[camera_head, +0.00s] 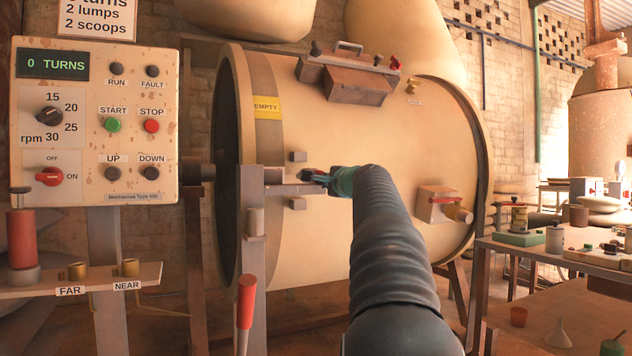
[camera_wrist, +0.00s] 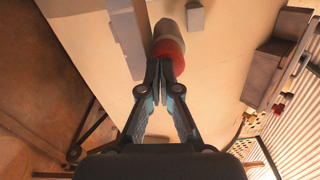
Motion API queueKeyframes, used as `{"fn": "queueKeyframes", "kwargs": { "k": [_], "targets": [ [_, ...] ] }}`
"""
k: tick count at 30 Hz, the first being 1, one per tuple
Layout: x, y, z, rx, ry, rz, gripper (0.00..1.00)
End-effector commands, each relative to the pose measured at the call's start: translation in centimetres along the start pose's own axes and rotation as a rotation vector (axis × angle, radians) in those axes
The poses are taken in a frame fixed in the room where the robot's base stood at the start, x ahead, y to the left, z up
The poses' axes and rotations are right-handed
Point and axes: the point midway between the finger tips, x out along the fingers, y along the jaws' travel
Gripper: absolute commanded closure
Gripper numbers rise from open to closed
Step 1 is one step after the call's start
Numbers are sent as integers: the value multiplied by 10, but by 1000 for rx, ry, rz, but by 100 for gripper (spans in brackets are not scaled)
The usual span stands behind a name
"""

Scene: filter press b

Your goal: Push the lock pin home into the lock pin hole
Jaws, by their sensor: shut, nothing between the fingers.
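The lock pin hole is hidden, and I cannot tell how deep the pin sits.
The post (camera_head: 252,270) and a red-handled lever (camera_head: 246,302) stand left of my arm. A control panel (camera_head: 95,122) reads 0 TURNS. A cluttered table (camera_head: 480,243) is at right.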

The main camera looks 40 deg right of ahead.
Motion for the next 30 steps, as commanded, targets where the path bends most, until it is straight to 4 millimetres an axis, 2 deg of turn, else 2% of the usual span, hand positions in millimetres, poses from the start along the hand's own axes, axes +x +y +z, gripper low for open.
{"fn": "queueKeyframes", "kwargs": {
  "k": [10,18,26,30],
  "targets": [
    [-4,1,-1,0,1,0,100],
    [-25,2,-1,-1,2,0,100],
    [-36,-1,0,0,1,-1,100],
    [-56,-1,-1,1,3,-1,100]
  ]
}}
